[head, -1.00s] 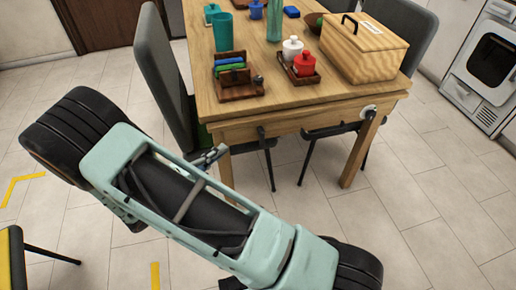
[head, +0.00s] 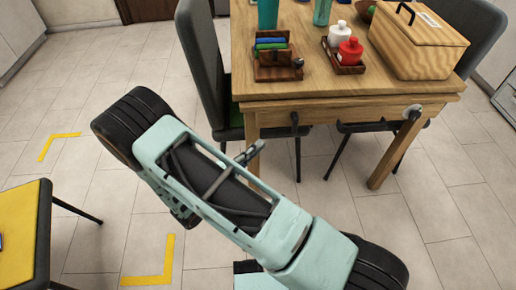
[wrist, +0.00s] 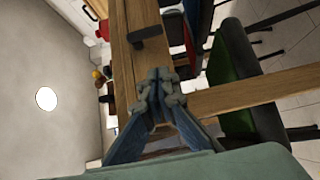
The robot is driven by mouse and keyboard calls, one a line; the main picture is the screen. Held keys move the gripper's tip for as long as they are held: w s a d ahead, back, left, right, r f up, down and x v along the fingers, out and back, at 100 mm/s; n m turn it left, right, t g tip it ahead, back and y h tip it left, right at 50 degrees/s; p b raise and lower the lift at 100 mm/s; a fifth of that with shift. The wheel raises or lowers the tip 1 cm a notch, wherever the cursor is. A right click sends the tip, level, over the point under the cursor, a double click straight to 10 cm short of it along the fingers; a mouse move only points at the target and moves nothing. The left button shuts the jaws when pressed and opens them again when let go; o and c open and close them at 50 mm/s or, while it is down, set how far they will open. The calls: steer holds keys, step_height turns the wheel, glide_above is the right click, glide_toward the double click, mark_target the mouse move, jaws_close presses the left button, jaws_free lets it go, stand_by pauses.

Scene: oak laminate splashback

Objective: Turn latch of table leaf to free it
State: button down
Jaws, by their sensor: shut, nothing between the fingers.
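The wooden table (head: 345,106) stands at upper right in the head view, its near edge and apron facing me. A pale round fitting with a dark centre (head: 414,112) sits at the apron's right end, above the right leg; I cannot tell surely if it is the latch. A black bracket (head: 294,124) hangs under the edge further left. In the wrist view, a dark bar (wrist: 145,33) crosses the table's wood. My gripper (head: 248,154) is by the near left table leg, apart from the round fitting. Its fingers (wrist: 158,85) are shut and empty.
On the table are a wooden box (head: 418,48), a tray with bottles (head: 345,62) and a wooden holder (head: 278,66). A grey chair (head: 203,70) stands left of the table. A yellow-topped piece (head: 20,225) is at lower left.

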mark_target(294, 123)
steer(key=w+d+b, duration=0.1)
steer(key=w+d, duration=0.3)
steer(key=d, duration=0.4)
steer(key=shift+w+d, duration=0.35)
steer(key=shift+d, duration=0.05)
steer(key=shift+f, duration=0.1)
steer(key=shift+d+n+b, duration=0.1)
steer(key=shift+n+b, duration=0.2)
steer(key=shift+b, duration=0.25)
